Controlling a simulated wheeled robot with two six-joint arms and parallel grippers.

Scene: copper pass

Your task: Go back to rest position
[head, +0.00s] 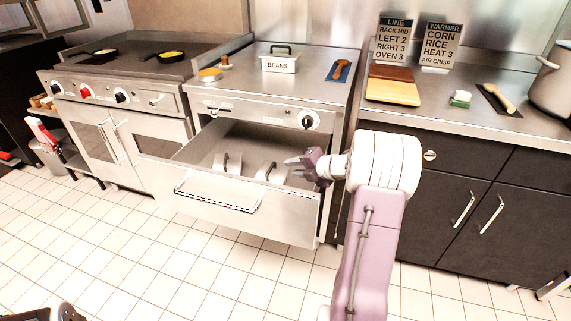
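My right gripper (294,168) hangs over the right part of the open drawer (255,219), with its fingers pointing left. Its fingers look apart with nothing seen between them. My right arm comes up from the bottom, right of the drawer. A dark part of my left arm shows at the bottom left corner, and my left gripper is not in view. Inside the drawer are curved metal handles or dividers (228,163).
On the counter stand a BEANS container (280,62), cutting boards (392,90), a spoon on a blue mat (340,70) and a large pot (553,85). The drawer juts out over the tiled floor, which is clear in front.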

